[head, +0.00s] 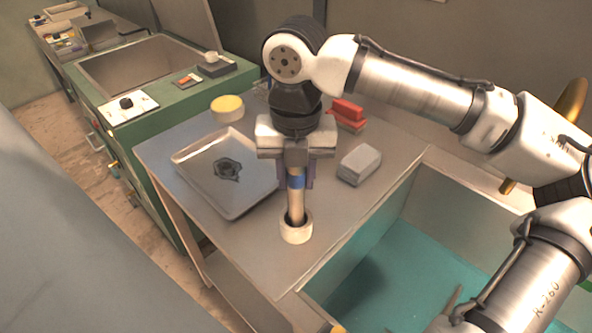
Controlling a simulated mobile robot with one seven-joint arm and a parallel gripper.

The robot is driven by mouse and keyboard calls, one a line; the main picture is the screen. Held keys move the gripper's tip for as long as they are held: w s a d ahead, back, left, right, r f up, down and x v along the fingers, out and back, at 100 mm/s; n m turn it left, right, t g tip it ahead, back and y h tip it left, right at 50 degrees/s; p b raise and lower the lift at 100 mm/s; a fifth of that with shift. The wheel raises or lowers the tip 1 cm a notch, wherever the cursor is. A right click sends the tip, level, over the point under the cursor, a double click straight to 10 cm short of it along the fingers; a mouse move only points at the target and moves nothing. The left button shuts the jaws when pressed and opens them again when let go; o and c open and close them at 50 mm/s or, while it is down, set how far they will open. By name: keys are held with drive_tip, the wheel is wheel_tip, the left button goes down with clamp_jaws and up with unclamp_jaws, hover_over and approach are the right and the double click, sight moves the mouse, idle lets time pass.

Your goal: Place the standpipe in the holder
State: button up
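The standpipe (296,207) is a slim tan tube with a blue band near its upper part. It stands about upright, its lower end inside the dark opening of a short cream cup-like holder (297,235) near the table's front edge. The holder's rim hides the pipe's bottom, so I cannot tell whether it rests on the holder's floor. My gripper (296,182) points down from above, with its fingers on both sides of the pipe near the blue band. The fingers look closed against it. The pipe's top is hidden by my gripper.
A shallow metal tray (255,200) with a dark piece (228,170) lies left of the holder. A grey block (359,164), red blocks (347,113) and a yellow-topped round tub (228,108) stand behind. A teal-floored basin (400,270) drops off at right.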

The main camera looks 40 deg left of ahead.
drive_tip(key=o, duration=0.3)
drive_tip(key=shift+o, duration=0.2)
wheel_tip(320, 180, up, 12)
drive_tip(key=shift+r, duration=0.25)
idle(0.6)
